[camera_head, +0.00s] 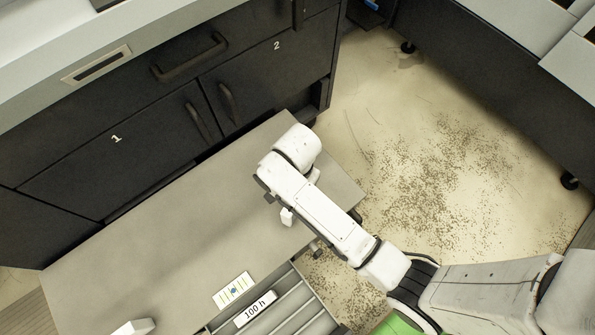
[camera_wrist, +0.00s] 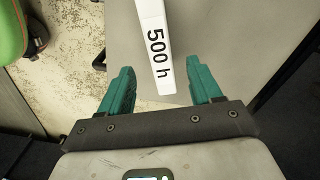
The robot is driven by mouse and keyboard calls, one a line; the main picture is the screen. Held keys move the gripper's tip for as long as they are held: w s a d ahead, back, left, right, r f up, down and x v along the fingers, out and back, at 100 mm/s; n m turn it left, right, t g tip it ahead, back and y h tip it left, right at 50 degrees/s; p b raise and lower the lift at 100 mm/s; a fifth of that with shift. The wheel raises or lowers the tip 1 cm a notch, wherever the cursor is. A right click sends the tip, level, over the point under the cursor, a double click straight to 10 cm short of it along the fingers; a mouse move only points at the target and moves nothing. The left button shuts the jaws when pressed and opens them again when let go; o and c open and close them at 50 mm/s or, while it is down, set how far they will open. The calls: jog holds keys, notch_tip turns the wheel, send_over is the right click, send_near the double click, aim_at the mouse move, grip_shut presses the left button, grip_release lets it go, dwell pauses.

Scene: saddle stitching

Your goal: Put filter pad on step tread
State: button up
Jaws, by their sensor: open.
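A broad flat grey surface (camera_head: 170,235), perhaps the step tread, lies in front of the dark cabinets. It also fills much of the wrist view (camera_wrist: 230,30). My gripper (camera_wrist: 161,68) is open over it, with teal fingers. A white block marked "500 h" (camera_wrist: 153,30) has its near end between the fingers, with a gap on each side. I cannot tell its height below the fingertips. A small white piece (camera_head: 287,217) beside my arm in the head view may be this block. I cannot pick out a filter pad with certainty. My arm hides part of the surface.
A white object (camera_head: 134,327) sits bottom left. Cabinets (camera_head: 150,130) border the back. Speckled floor (camera_head: 450,180) is open at right.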

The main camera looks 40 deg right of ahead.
jog(key=shift+r, duration=0.6)
jog(key=s+d+r+n, duration=0.3)
jog(key=s+n, duration=0.3)
jog(key=s, duration=0.2)
jog(key=s+d+r+n+t, duration=0.1)
jog(key=s+d+r+n, duration=0.3)
jog(key=s+n, duration=0.3)
jog(key=shift+s+d+r, duration=0.2)
jog(key=shift+s+d, duration=0.2)
jog(key=shift+d, duration=0.05)
